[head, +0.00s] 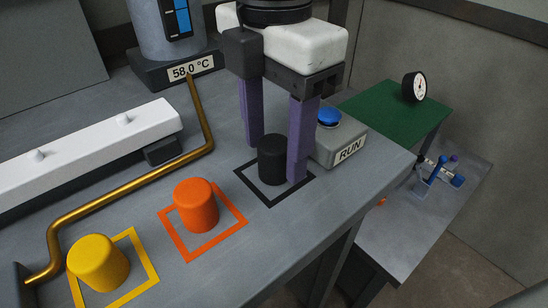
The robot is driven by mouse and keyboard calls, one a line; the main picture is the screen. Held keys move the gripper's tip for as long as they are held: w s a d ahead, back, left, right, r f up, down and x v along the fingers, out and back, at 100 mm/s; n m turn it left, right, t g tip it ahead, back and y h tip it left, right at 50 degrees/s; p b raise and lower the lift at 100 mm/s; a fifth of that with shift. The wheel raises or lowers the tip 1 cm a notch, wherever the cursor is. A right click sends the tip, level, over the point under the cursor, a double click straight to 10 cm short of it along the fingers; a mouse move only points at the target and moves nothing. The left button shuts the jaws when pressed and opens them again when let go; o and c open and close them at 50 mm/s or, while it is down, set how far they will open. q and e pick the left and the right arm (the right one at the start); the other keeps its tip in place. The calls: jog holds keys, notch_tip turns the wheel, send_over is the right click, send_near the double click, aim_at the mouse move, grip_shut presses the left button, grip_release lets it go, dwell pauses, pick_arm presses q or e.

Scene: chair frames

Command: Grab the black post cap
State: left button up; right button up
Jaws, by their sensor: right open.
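The black post cap (272,160) is a short dark cylinder standing upright inside a black square outline on the grey table. My right gripper (273,160) comes down from above with its two purple fingers apart, one on the far left side of the cap and one at its near right side. The near finger covers part of the cap's right edge. I cannot tell whether either finger touches the cap. My left gripper is not in view.
An orange cap (196,206) and a yellow cap (98,263) stand in matching outlines to the left. A brass pipe (135,183) runs behind them. A grey box with a blue button (329,117), labelled RUN, stands close behind the right finger. The table's front right edge is near.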

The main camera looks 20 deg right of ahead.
jog(key=shift+f, duration=0.35)
jog(key=c, duration=1.1)
